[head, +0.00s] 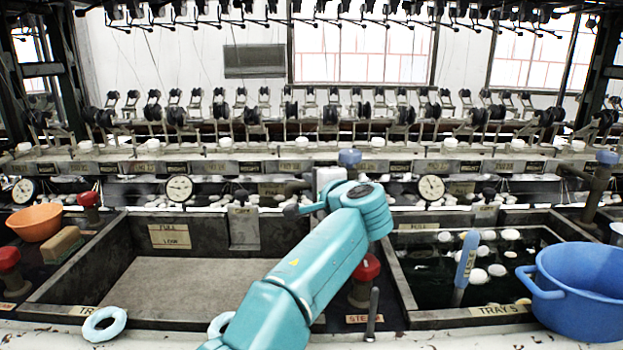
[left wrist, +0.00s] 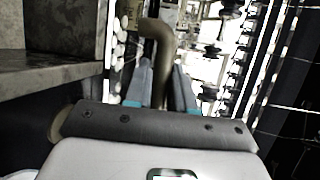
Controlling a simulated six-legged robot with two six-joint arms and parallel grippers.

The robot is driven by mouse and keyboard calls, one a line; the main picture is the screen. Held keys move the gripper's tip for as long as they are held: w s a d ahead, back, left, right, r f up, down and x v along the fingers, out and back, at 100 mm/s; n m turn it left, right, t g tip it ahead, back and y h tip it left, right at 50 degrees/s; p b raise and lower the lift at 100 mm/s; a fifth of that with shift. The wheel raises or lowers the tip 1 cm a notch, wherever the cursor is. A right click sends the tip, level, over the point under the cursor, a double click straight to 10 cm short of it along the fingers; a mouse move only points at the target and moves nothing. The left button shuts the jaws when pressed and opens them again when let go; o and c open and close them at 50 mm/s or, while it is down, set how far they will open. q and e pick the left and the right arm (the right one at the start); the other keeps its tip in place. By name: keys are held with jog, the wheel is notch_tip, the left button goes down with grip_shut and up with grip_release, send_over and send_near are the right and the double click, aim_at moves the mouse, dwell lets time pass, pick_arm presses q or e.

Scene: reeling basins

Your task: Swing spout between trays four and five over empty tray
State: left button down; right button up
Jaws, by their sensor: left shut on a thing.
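The spout between the trays is a brown pipe (head: 297,187) with a blue knob (head: 349,157) on top. Its outlet points left, near the back right corner of the left tray, partly hidden by my arm. The left tray (head: 180,285), with a partly hidden label, is empty with a bare grey floor. Tray 5 (head: 497,311) on the right holds dark water and white cocoons. My left gripper (head: 303,209) is shut on the spout. In the left wrist view the bent spout (left wrist: 157,45) stands between the fingers of my left gripper (left wrist: 163,80). My right gripper is not in view.
A red knob (head: 366,268) on a post and a metal lever (head: 372,310) stand between the trays. A blue basin (head: 580,290) sits at the right, with a blue-handled tool (head: 466,262) left of it. Another spout (head: 597,185) stands at far right.

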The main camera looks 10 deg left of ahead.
pick_arm(q)
jog(key=shift+d+f, duration=0.1)
jog(key=shift+f, duration=0.05)
jog(key=c, duration=1.1)
grip_release()
jog(key=shift+o, duration=0.2)
jog(key=shift+s, duration=0.1)
jog(key=v, duration=1.6)
jog(key=shift+d+b, duration=0.15)
jog(key=shift+b, duration=0.25)
